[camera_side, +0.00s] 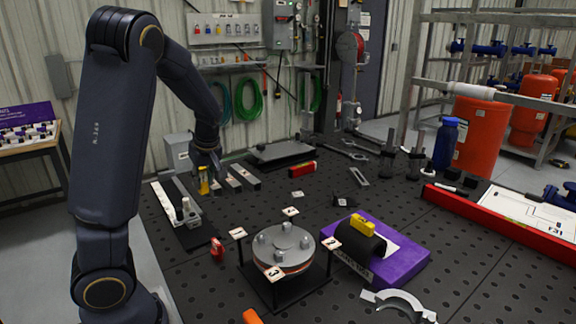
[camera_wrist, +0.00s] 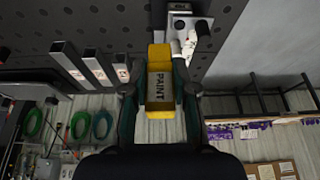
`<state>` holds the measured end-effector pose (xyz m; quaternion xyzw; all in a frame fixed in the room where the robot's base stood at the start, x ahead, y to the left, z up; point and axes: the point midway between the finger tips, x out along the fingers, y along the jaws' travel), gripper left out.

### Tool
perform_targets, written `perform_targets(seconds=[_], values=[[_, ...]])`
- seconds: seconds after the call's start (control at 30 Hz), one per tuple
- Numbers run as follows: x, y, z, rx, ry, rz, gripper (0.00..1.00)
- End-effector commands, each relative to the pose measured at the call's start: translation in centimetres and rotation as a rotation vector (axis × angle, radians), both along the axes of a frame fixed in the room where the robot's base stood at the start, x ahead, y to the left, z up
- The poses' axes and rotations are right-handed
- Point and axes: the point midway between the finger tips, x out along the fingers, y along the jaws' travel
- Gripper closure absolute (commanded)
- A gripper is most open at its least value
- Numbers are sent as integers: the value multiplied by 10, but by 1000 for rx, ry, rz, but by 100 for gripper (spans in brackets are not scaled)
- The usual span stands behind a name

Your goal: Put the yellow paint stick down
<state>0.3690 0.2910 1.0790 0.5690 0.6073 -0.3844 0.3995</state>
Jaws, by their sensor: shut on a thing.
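The yellow paint stick (camera_wrist: 159,60) is between the two fingers of my gripper (camera_wrist: 160,98) in the wrist view, with the word PAINT on its label. In the side view the yellow paint stick (camera_side: 204,186) hangs upright below my gripper (camera_side: 206,165), over the back left of the perforated black table (camera_side: 330,195). My gripper is shut on it. In the side view I cannot tell whether its lower end touches anything.
Grey square metal bars (camera_side: 236,178) lie right beside the paint stick. A white-topped fixture (camera_side: 187,212) stands in front. A flanged disc (camera_side: 283,247) with numbered tags, a purple block (camera_side: 385,262) with a black cylinder (camera_side: 358,243), and a red lock (camera_side: 217,248) are nearer.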

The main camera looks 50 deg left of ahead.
Motion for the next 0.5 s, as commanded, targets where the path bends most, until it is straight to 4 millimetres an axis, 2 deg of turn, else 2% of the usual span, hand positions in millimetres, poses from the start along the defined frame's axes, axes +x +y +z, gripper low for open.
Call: perform_targets(seconds=[0.07, 0.17, 0.27, 0.5], values=[[11, -9, 3, 0, -12, -36, 100], [22, -10, 1, 2, -12, -54, 100], [37, 1, -8, 2, -9, -53, 100], [90, 40, -38, 2, -11, -54, 100]])
